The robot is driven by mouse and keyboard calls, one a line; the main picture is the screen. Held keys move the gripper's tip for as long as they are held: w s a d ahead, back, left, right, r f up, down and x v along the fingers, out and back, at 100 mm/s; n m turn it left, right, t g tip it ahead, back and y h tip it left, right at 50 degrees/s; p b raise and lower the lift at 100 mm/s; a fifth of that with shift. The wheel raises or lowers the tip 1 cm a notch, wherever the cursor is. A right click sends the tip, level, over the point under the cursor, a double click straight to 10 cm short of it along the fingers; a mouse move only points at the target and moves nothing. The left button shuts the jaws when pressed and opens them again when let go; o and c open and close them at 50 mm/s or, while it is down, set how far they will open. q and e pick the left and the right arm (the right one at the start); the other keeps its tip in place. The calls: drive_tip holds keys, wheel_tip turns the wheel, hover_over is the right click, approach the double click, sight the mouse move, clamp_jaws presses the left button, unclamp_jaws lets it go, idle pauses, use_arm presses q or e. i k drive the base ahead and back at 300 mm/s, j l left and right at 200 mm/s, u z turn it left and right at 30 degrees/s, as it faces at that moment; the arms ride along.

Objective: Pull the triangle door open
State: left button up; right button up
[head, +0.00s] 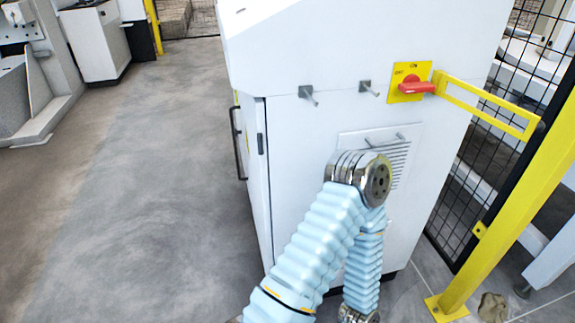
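A tall white cabinet (300,130) fills the middle of the head view. On its left side is a door seen almost edge-on, with a long black vertical handle (237,143). The door looks shut. A small yellow mark shows near the top of that side, too small to tell its shape. One of my arms, in a light blue sleeve, rises from the bottom and bends in front of the cabinet's near face; its lower end leaves the frame. Neither of my grippers is in view.
A red rotary switch on a yellow plate (408,82) and metal pegs (308,95) are on the near face, above a vent (400,160). A yellow post (510,220) and black mesh fence stand right. Grey floor (150,200) left of the cabinet is clear.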

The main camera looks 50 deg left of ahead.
sight(253, 109)
drive_tip(key=k+j+u, duration=0.4)
drive_tip(key=u, duration=1.35)
drive_tip(key=k+j, duration=0.05)
